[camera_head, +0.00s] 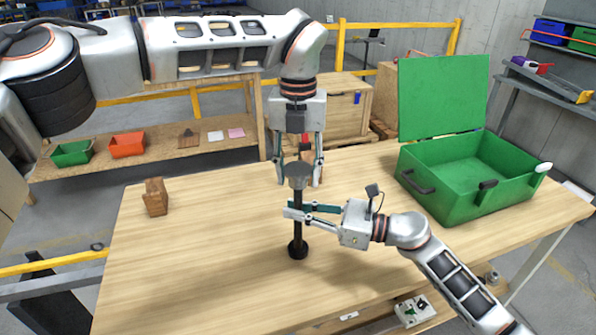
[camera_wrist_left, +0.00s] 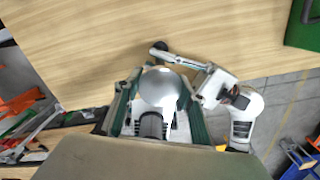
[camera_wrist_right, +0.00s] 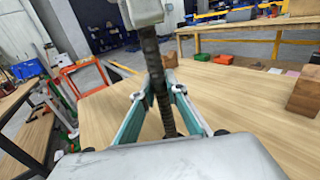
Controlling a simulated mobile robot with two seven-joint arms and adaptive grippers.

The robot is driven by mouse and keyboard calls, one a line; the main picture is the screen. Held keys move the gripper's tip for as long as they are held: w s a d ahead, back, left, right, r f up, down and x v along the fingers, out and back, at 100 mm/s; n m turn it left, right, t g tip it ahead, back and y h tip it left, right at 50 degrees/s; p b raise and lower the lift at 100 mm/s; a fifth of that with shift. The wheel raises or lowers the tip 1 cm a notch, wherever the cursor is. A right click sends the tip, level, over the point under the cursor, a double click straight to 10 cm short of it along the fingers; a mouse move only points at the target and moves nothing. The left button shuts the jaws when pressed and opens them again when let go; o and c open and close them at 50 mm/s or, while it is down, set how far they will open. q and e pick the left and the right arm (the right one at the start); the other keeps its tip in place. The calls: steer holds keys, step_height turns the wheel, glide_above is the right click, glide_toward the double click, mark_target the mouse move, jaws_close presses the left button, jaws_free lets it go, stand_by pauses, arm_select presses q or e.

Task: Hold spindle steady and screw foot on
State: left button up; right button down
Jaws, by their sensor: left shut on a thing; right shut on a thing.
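The black spindle (camera_head: 297,228) stands upright on the table, with a wide dark round end (camera_head: 298,250) at the bottom. The grey foot (camera_head: 299,170) sits at its top end; I cannot tell how far the threads engage. My left gripper (camera_head: 298,181) comes down from above and is shut on the foot, which shows as a pale dome (camera_wrist_left: 158,86) between the fingers in the left wrist view. My right gripper (camera_head: 297,211) comes in from the right and is shut on the spindle's middle. In the right wrist view the spindle (camera_wrist_right: 152,62) runs between the fingers, below the foot (camera_wrist_right: 141,10).
A wooden block (camera_head: 155,198) stands on the left of the wooden table (camera_head: 200,270). An open green case (camera_head: 450,195) is at the right. The table's front left is clear. Behind are a shelf with green (camera_head: 72,153) and orange (camera_head: 128,144) bins and a yellow rail.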

arm_select(q)
steer(key=m, duration=2.7)
steer(key=shift+f, duration=0.1)
steer(key=o, duration=1.2)
steer(key=shift+o, duration=0.2)
steer(key=shift+r, duration=2.3)
